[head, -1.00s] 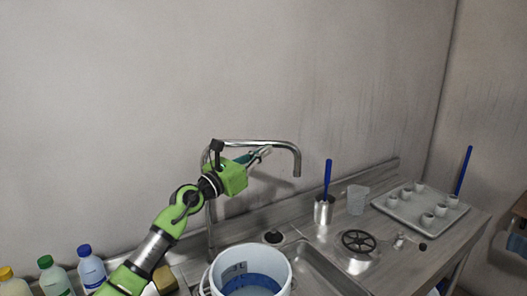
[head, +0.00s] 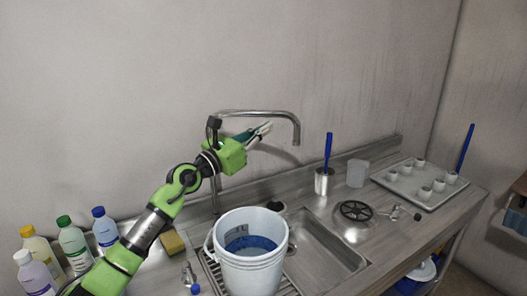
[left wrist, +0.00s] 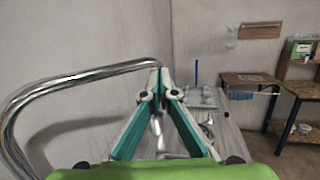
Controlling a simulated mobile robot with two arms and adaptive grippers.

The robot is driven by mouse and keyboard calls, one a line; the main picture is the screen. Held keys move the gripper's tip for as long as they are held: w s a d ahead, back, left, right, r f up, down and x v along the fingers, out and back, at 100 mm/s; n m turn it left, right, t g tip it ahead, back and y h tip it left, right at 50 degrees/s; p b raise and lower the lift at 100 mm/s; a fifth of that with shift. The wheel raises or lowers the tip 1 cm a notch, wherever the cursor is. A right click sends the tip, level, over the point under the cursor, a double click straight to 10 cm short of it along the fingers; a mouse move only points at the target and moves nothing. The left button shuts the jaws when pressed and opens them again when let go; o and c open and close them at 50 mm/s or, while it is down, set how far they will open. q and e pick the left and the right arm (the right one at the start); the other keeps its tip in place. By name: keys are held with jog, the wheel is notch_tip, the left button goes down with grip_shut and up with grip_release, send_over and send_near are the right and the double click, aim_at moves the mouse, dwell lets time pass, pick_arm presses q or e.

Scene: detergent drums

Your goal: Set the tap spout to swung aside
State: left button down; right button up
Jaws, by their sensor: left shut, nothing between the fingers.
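The chrome tap spout (head: 255,112) runs from its riser at the left to a down-turned outlet at the right, in front of the back wall. It also shows in the left wrist view (left wrist: 75,78), curving in from the left toward the fingertips. My left gripper (head: 267,128) is shut and empty, just below the spout's horizontal run in the head view. In the left wrist view its fingertips (left wrist: 159,74) meet close to the spout's far end; I cannot tell whether they touch it. The riser is partly hidden behind my arm. My right gripper is not in view.
A white bucket (head: 252,268) stands beside the sink basin (head: 330,248). Several bottles (head: 72,242) and a yellow sponge (head: 172,242) are at the left. A brush in a holder (head: 324,182), a grey container (head: 357,174) and a tray of cups (head: 405,190) are at the right.

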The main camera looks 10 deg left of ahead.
pick_arm(q)
jog(key=s+f, duration=0.2)
jog(key=s, duration=0.5)
jog(key=shift+d+f, duration=0.3)
jog(key=shift+f, duration=0.05)
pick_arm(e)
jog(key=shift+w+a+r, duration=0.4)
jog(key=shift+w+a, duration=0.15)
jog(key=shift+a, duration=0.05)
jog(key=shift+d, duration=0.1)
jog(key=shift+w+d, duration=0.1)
